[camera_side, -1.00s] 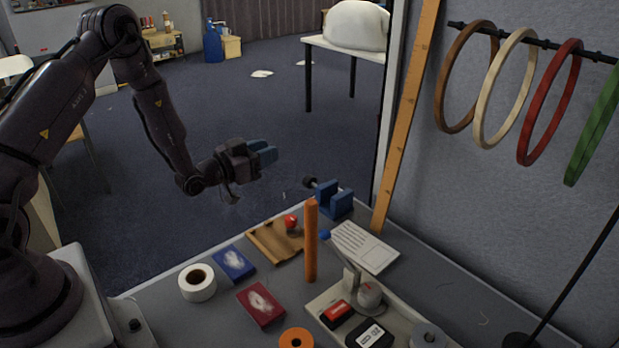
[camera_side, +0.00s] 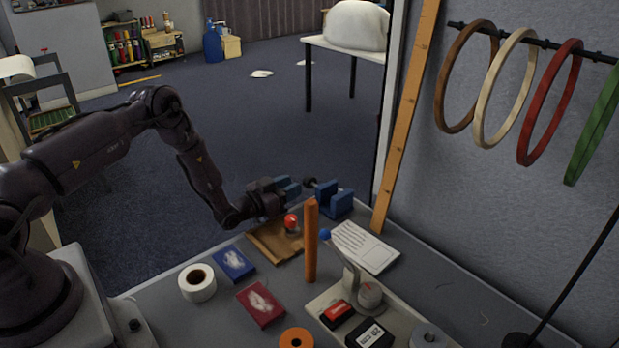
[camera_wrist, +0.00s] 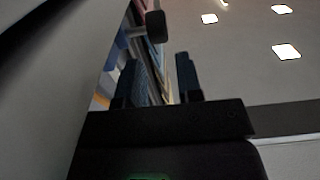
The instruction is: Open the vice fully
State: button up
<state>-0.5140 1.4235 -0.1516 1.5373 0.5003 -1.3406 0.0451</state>
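The blue vice (camera_side: 334,200) stands at the far edge of the table, its two jaws apart with a gap between them. Its dark handle knob (camera_side: 310,183) sticks out to the left of it. My gripper (camera_side: 289,187) is just left of the knob, pointing right toward it. In the wrist view, my gripper's two blue fingers (camera_wrist: 161,82) are apart with nothing seen between them. The dark knob (camera_wrist: 155,24) shows there just beyond the fingertips. I cannot tell whether a finger touches it.
A wooden tray (camera_side: 266,241) with a red-topped item (camera_side: 291,223) lies below my gripper. An orange post (camera_side: 311,242) stands upright right of it. A white printed card (camera_side: 364,246) lies near the vice. Tape, boxes and a scale-like device fill the nearer table.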

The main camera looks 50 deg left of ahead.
aim_at(308, 177)
jog(key=w, duration=0.6)
jog(key=shift+w, duration=0.4)
jog(key=shift+c, duration=0.2)
grip_shut()
jog(key=shift+w+r+g, duration=0.1)
jog(key=shift+w+g, duration=0.05)
jog(key=shift+g, duration=1.45)
